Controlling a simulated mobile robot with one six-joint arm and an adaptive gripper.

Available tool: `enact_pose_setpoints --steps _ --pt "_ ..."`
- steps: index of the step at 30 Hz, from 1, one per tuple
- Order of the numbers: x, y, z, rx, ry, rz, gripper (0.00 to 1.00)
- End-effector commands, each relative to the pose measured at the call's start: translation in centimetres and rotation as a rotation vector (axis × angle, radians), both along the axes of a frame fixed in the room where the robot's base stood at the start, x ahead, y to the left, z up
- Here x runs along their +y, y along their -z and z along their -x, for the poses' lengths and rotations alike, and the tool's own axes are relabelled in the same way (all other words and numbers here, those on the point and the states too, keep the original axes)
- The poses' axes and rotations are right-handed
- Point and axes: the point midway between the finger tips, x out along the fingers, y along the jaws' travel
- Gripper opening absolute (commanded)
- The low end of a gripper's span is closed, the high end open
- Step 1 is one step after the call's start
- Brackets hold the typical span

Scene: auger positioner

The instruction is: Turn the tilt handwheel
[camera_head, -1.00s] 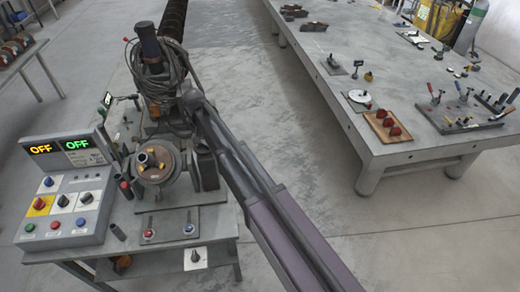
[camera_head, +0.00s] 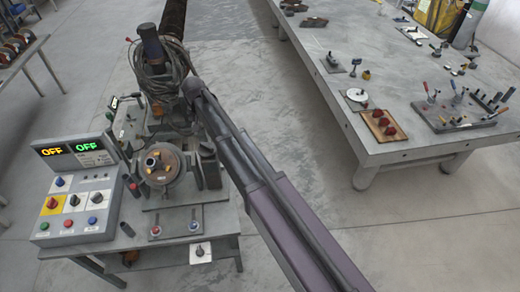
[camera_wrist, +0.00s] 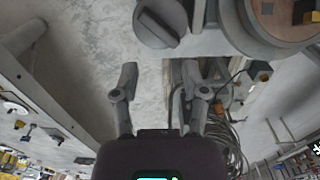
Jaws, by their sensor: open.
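The positioner's round faceplate (camera_head: 160,163) stands on the near table in the head view. It also shows at the upper right of the wrist view (camera_wrist: 262,38). A grey round part with a raised bar (camera_wrist: 160,22) sits left of the faceplate in the wrist view, beyond the fingertips; I cannot tell whether it is the tilt handwheel. My gripper (camera_wrist: 158,78) is open, with nothing between its fingers. In the head view my arm and the cables hide the gripper and that side of the positioner.
A control box (camera_head: 72,205) with two OFF displays stands left of the positioner. A bundle of cables (camera_head: 160,75) hangs above it, and cables (camera_wrist: 215,110) lie behind the right finger in the wrist view. A long grey workbench (camera_head: 365,110) with tools stands at right, across clear floor.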

Motion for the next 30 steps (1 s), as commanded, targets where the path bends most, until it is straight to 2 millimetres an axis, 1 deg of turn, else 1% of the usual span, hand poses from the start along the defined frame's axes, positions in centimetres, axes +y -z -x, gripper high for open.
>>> enact_pose_setpoints --steps 1,9,21,24,30 --pt "0.0 -0.9 0.0 0.000 0.000 0.000 0.57" --pt "0.0 -3.0 0.0 0.000 0.000 0.000 0.57" --pt "0.0 -5.3 0.0 0.000 0.000 0.000 0.57" --pt "-0.9 -4.3 0.1 0.000 0.004 0.000 0.57" --pt "-2.7 -3.2 0.1 0.000 0.012 0.000 0.57"
